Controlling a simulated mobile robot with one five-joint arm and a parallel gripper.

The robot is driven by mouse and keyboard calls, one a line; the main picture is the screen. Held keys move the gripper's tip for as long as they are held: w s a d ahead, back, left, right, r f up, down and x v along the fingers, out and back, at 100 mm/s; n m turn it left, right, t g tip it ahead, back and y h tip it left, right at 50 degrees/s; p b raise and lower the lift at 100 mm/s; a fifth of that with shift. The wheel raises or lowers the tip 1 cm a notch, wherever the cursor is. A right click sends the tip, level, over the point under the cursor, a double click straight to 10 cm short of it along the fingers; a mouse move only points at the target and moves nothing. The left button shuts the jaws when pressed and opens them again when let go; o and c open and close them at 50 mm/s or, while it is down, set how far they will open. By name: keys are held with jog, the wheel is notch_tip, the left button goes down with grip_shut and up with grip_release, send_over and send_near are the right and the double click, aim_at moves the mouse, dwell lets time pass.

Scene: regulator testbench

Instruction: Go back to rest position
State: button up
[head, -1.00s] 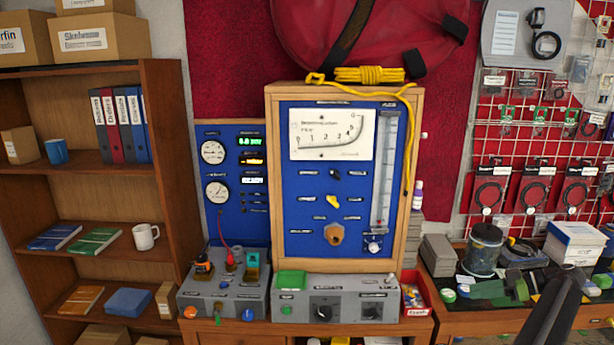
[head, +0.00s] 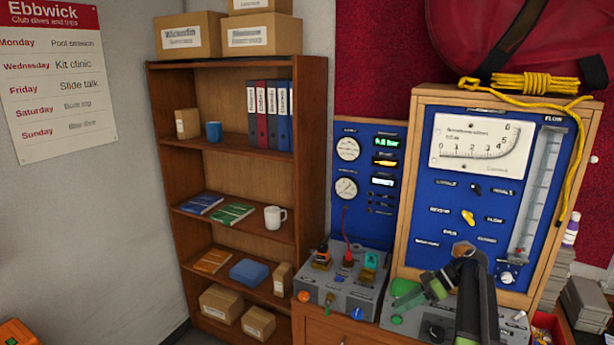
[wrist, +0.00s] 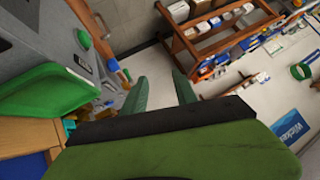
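My gripper (head: 432,290) shows in the head view in front of the grey console at the lower right, at the end of my dark, bent arm. In the wrist view its two green fingers stand apart (wrist: 160,82), with only floor seen between them, so it is open and empty. The blue test panel (head: 460,205) in its wooden frame stands behind my arm. The arm hides part of the panel's lower edge and the console (head: 405,318).
A wooden shelf (head: 240,183) with binders, books, a white mug (head: 274,217) and boxes stands left of the bench. A small gauge panel (head: 365,180) is beside the test panel. The wrist view shows open floor (wrist: 158,60) and a wooden rack (wrist: 215,35) beyond.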

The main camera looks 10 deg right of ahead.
jog(key=a+f+g+h, duration=0.2)
jog(key=a+f, duration=0.1)
jog(key=a, duration=1.3)
jog(key=s+a+f+m+g+h, duration=0.1)
jog(key=s+a+f+m+h, duration=0.2)
jog(key=a, duration=0.5)
jog(key=s+a+f+m+h, duration=0.1)
jog(key=s+a+f+h, duration=0.2)
jog(key=s+a, duration=0.4)
jog(key=d+m, duration=0.2)
jog(key=w+d+m+h, duration=0.1)
jog(key=m, duration=0.1)
jog(key=d+m+t+h, duration=0.1)
jog(key=d+m, duration=0.1)
jog(key=m, duration=0.1)
jog(key=shift+w+d+f, duration=0.15)
jog(key=shift+d+f, duration=0.15)
